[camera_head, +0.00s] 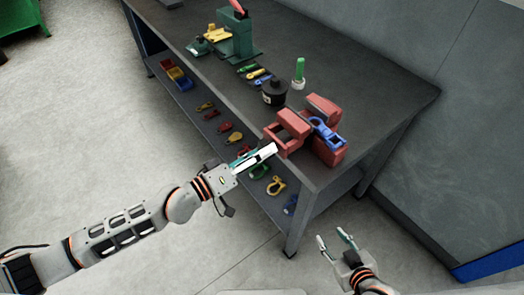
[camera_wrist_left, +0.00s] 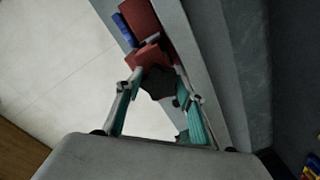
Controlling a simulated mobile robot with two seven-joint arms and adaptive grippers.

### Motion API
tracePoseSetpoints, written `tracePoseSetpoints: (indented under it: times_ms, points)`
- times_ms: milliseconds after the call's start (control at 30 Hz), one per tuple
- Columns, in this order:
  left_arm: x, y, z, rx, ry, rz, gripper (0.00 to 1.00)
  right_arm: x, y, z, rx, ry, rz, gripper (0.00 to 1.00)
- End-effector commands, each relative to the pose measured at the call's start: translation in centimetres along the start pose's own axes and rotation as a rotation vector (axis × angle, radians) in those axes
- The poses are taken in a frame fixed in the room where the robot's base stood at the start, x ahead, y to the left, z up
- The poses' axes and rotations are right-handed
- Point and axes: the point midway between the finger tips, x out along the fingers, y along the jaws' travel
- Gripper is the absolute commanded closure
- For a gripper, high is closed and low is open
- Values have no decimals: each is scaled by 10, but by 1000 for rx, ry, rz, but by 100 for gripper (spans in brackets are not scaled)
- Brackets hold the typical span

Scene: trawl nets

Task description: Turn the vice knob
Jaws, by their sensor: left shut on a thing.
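The red vice (camera_head: 292,124) is mounted at the near corner of the dark workbench, with a blue shackle (camera_head: 327,134) at its jaws. It also shows in the left wrist view (camera_wrist_left: 150,55). My left gripper (camera_head: 268,152) is at the vice's left end. In the left wrist view its fingers (camera_wrist_left: 163,92) stand either side of the dark vice knob (camera_wrist_left: 158,84) and are shut on it. The knob is hidden behind the gripper in the head view. My right gripper (camera_head: 335,238) is open and empty, over the floor in front of the bench.
A lower shelf (camera_head: 222,122) holds several coloured shackles and a bin (camera_head: 176,73).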

Motion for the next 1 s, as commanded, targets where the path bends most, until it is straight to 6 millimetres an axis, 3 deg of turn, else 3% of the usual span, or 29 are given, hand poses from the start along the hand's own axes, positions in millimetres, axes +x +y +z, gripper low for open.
tracePoseSetpoints:
  times_ms: [200,233,267,300,700,867,1000]
  points:
    - [-3,-5,6,-4,-11,-10,84,0,0,0,-1,0,0,60]
    - [-3,-5,7,-5,-11,-10,54,0,0,0,-1,0,0,60]
    - [-3,-5,7,-5,-11,-10,47,0,0,0,-1,0,0,60]
    - [-3,-5,6,-5,-11,-10,45,0,1,0,-3,0,-1,60]
    - [-6,-2,2,-2,-4,-4,45,-1,0,1,-2,-2,-1,60]
    - [-27,-2,2,-1,-6,-6,45,0,0,1,-2,-1,-1,60]
    - [-57,-3,3,-2,-7,-7,45,0,0,0,-2,0,-1,60]
